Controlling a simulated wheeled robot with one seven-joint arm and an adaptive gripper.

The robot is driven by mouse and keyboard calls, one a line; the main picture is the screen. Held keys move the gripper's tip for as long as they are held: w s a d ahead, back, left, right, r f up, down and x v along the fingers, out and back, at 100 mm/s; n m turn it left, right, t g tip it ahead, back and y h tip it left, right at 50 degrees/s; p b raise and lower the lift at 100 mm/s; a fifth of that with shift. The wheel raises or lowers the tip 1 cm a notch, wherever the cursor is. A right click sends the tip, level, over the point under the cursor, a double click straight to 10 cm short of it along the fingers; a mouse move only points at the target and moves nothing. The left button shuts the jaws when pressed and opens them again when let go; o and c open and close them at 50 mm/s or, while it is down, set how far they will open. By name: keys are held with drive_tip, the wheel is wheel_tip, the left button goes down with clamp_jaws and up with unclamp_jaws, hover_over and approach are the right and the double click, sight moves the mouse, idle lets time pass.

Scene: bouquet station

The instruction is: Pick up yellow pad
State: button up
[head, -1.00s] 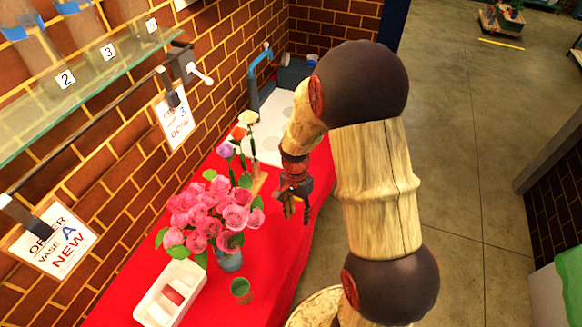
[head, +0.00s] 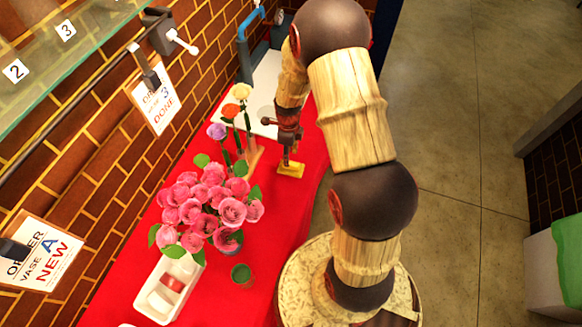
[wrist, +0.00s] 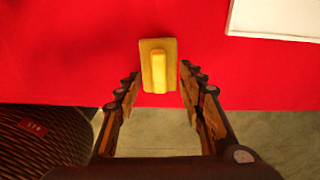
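The yellow pad (head: 291,169) lies on the red table near its right edge in the head view. It is a flat rectangular plate with a raised block along its middle. In the wrist view the yellow pad (wrist: 158,66) is centred just beyond the fingertips. My gripper (wrist: 157,88) is open, with one finger on each side of the pad's near end and gaps on both sides. In the head view my gripper (head: 287,158) points down just over the pad.
A pink flower vase (head: 212,205), a white tray (head: 152,307) and a green cup (head: 242,274) stand nearer on the red table (head: 225,305). A wooden holder with single flowers (head: 252,157) is close left of my gripper. A white board (wrist: 275,18) lies beyond.

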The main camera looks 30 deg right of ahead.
sight(291, 163)
drive_tip(key=f, duration=0.3)
drive_tip(key=f+b, duration=0.1)
drive_tip(key=f, duration=0.1)
drive_tip(key=shift+s+d, duration=0.2)
drive_tip(key=shift+s, duration=0.2)
drive_tip(key=shift+f, duration=0.35)
drive_tip(key=shift+c, duration=1.3)
clamp_jaws()
